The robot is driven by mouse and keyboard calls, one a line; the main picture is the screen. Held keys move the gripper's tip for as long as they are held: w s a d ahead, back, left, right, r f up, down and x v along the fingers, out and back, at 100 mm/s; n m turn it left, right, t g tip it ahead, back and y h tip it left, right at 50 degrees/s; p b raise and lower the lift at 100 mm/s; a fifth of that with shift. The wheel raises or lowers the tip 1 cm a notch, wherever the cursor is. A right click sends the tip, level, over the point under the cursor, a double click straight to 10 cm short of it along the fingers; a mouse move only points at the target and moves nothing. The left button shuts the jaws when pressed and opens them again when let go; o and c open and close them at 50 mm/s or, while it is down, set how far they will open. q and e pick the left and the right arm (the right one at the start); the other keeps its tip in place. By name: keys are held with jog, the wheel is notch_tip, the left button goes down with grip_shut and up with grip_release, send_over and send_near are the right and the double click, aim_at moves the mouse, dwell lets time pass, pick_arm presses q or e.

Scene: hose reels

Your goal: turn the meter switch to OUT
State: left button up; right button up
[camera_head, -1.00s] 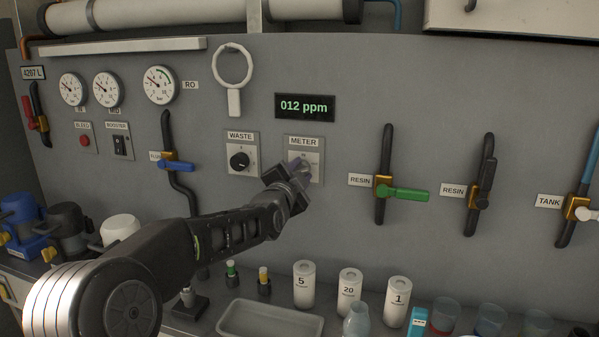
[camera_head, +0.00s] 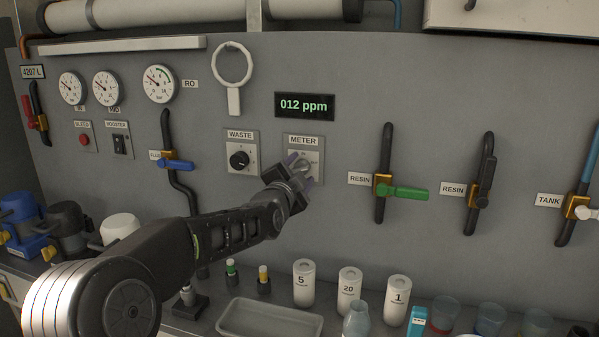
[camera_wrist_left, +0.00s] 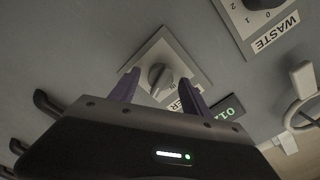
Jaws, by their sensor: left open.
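The meter switch is a grey knob (camera_wrist_left: 160,76) on a pale square plate (camera_wrist_left: 174,57) under the METER label (camera_head: 304,141). In the left wrist view the knob lies between the two purple fingertips of my left gripper (camera_wrist_left: 159,88). The gripper is open, and the fingers appear apart from the knob. In the head view my left gripper (camera_head: 300,171) is in front of the plate's lower part and partly hides the knob and its markings. I cannot read the position the knob points to. The display (camera_head: 305,107) above it reads 012 ppm. My right gripper is not in view.
The WASTE switch (camera_head: 239,160) is just left of the meter plate. A green-handled RESIN valve (camera_head: 402,192) is to the right. A hanging ring (camera_head: 232,65) is up left. Bottles (camera_head: 304,284) and a tray (camera_head: 270,320) stand on the counter below.

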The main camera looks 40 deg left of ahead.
pick_arm(q)
jog(key=b+v, duration=0.1)
jog(key=v, duration=0.6)
jog(key=shift+s+d, duration=0.15)
jog(key=shift+s, duration=0.2)
